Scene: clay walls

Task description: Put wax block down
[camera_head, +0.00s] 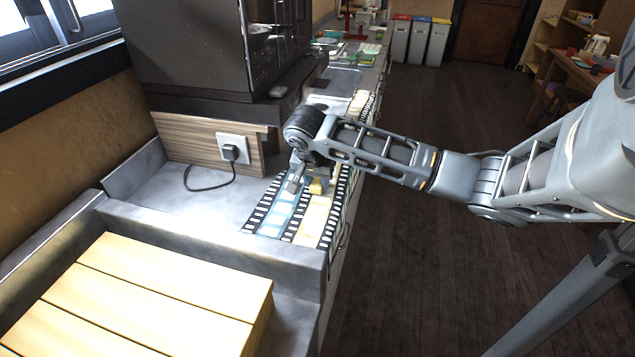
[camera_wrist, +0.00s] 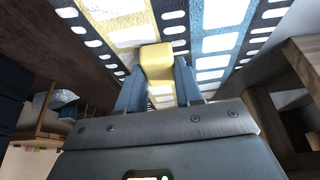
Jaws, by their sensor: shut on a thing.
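The wax block is a small yellow block. In the wrist view the wax block (camera_wrist: 156,62) sits between the two blue-grey fingers of my gripper (camera_wrist: 158,85), which is shut on it. In the head view the wax block (camera_head: 317,187) shows just beside my gripper (camera_head: 304,184), low over the counter with the film-strip pattern (camera_head: 290,222). Part of the block is hidden by the fingers. I cannot tell whether the block touches the surface.
A socket with a plug (camera_head: 232,150) and black cable is at the left. A dark cabinet (camera_head: 190,50) stands behind. The grey counter (camera_head: 165,195) left of the strips is mostly clear.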

